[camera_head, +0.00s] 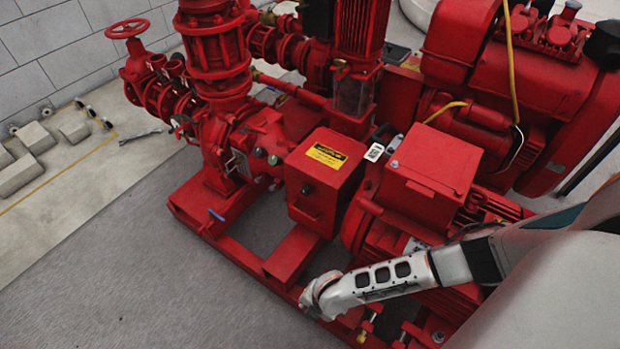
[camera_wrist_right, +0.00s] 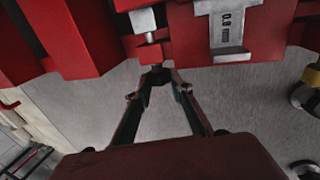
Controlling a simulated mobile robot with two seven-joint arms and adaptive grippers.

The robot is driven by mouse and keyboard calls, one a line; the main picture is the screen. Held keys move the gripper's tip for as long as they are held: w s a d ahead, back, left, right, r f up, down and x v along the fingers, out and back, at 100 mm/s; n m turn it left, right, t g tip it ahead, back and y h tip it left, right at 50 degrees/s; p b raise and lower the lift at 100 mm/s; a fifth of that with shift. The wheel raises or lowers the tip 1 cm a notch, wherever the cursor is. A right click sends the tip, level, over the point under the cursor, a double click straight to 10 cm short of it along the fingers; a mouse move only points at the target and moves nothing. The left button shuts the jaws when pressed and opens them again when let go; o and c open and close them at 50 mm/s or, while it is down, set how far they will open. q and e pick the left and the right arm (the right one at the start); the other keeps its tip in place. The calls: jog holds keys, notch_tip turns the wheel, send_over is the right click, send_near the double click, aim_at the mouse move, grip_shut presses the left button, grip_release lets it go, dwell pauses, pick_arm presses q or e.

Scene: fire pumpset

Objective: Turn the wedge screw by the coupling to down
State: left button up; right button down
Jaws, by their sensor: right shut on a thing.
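In the right wrist view the wedge screw (camera_wrist_right: 143,22) is a pale metal bolt. The exact contact is small and dark. In the head view my right arm reaches in from the right to the front edge of the red pump base; its fingers and the screw are hidden there. My left gripper is not in view.
A red box with a yellow label (camera_head: 325,175) and a red motor box (camera_head: 430,170) stand above the red base frame (camera_head: 290,258). A metal plate with markings (camera_wrist_right: 228,25) is right of the screw. Grey floor (camera_head: 150,270) is clear at the front left.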

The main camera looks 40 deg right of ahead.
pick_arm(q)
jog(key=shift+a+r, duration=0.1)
pick_arm(e)
jog(key=shift+w+a+r, duration=0.15)
jog(key=shift+w+g+p, duration=0.15)
jog(key=shift+g+p, duration=0.15)
jog(key=shift+g, duration=0.3)
jog(key=shift+h, duration=0.3)
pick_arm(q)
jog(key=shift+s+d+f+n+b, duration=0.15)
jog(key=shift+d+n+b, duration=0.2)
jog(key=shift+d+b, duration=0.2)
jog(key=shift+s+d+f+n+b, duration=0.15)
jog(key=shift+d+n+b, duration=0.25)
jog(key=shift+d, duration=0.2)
pick_arm(e)
jog(key=g+h, duration=0.1)
jog(key=g, duration=0.4)
jog(key=shift+w+a+f+h, duration=0.1)
jog(key=shift+a+f+h, duration=0.1)
jog(key=shift+h, duration=0.2)
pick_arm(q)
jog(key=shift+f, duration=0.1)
